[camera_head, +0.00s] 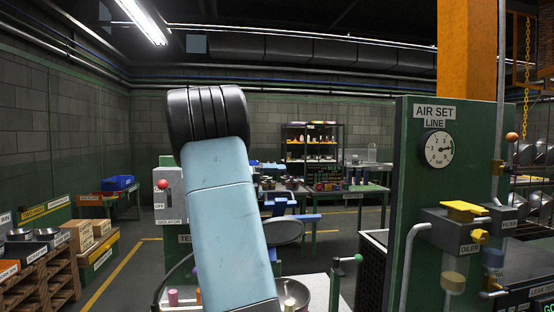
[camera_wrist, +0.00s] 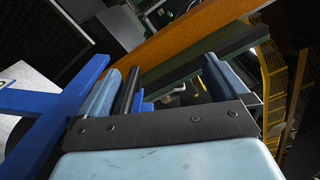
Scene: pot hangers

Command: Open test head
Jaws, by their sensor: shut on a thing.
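The test head (camera_head: 285,232) is a dark round disc on a blue frame, right of my arm in the head view. It sits above a metal pot (camera_head: 318,292). Blue bars (camera_head: 305,218) stick out beside the disc. In the wrist view my gripper (camera_wrist: 168,68) has its two fingers apart, with a blue part (camera_wrist: 143,106) showing between them near the left finger. A blue bar (camera_wrist: 50,105) crosses outside the left finger. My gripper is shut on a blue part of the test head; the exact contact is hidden. My arm covers the gripper in the head view.
A green panel with a gauge (camera_head: 438,149) and yellow valve (camera_head: 465,208) stands close on the right. An isolator box (camera_head: 169,195) with a red knob stands left of my arm. Benches and shelves stand behind.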

